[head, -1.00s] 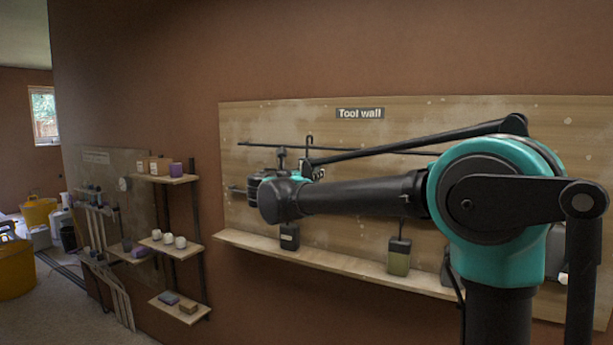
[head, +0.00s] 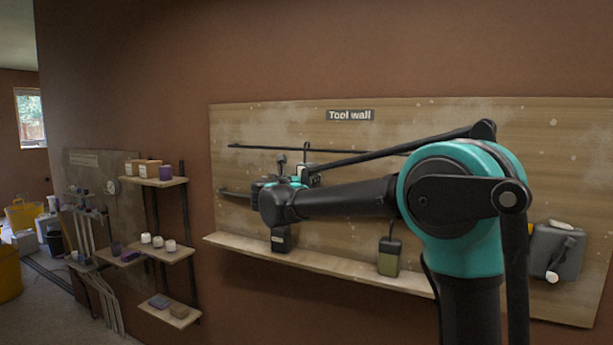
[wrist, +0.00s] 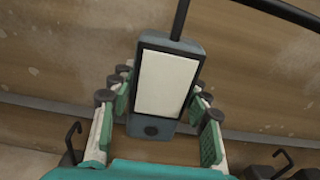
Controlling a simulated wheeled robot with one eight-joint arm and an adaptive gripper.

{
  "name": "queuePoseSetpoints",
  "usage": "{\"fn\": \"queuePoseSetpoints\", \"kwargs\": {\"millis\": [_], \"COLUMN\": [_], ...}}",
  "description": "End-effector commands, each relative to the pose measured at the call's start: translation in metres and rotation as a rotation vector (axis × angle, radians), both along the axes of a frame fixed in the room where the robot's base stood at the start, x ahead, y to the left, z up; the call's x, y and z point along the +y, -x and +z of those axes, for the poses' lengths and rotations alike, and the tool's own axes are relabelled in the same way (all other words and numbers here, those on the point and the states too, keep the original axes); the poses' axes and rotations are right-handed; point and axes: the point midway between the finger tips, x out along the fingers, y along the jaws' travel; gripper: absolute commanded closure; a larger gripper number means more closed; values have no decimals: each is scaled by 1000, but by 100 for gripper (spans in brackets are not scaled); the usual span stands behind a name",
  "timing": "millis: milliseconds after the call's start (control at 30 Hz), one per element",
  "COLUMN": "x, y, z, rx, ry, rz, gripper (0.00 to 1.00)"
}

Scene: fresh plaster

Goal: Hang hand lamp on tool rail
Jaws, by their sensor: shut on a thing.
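The hand lamp (wrist: 167,85) has a dark body with a white front panel; it stands nearly upright in the wrist view. My gripper (wrist: 160,92) is shut on it, with green-padded fingers along both sides. A thin black rod (wrist: 181,18) rises from the lamp's top out of the wrist view. The black tool rail (head: 262,148) runs across the tool wall; it also crosses the wrist view's top right corner (wrist: 280,10). In the head view my gripper is in front of the wall just below the rail, and my arm hides most of the lamp. I cannot tell whether the hook touches the rail.
A wooden ledge (head: 330,263) runs below the rail. Small shelves (head: 160,182) with pots stand to the left. The board around the rail's left end is bare.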

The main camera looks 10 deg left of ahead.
Motion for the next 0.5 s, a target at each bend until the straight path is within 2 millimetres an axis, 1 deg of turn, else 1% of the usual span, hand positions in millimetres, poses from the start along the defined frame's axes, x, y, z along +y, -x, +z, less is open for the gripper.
{"fn": "queuePoseSetpoints", "kwargs": {"millis": [200, 467, 500], "x": [0, 0, 0], "y": [0, 0, 0], "z": [-5, -5, -5], "rx": [0, 0, 0], "ry": [0, 0, 0], "rz": [0, 0, 0], "gripper": [90, 90, 51]}}
